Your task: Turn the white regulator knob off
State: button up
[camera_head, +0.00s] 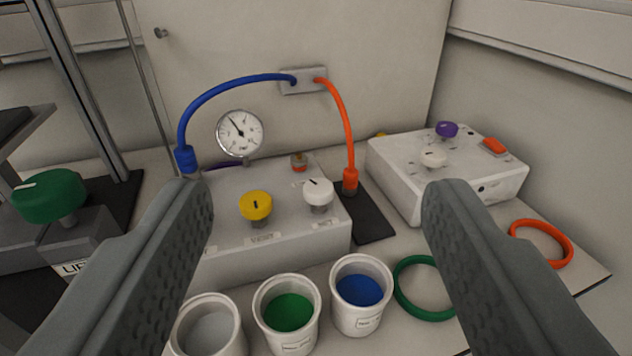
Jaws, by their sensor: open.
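A white knob (318,192) with a dark pointer mark stands on the top right of a grey box (215,232). A yellow knob (256,205) is just left of it, and a round pressure gauge (240,133) rises behind. A second white knob (433,157) is on a separate white box (408,190) to the right. The labels by the knobs are too small to read surely. My gripper (318,198) is open, its two dark fingers spread wide to left and right. Nothing is between them in its grip; the knob is seen in the gap, farther off.
White cups with grey (208,330), green (288,310) and blue (359,290) contents stand in front of the box. Blue (235,84) and orange (344,120) hoses arch behind. A green knob (48,196) is at left. Green (408,303) and orange (566,249) rings lie right.

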jog(key=w+r+m+g, duration=0.1)
jog(key=w+m+g, duration=0.35)
jog(key=w, duration=0.35)
jog(key=m+g, duration=1.3)
jog(key=m, duration=0.5)
send_over(318, 185)
jog(key=f, duration=0.1)
notch_tip(318, 185, down, 18)
jog(key=shift+r, duration=0.2)
jog(key=c, duration=1)
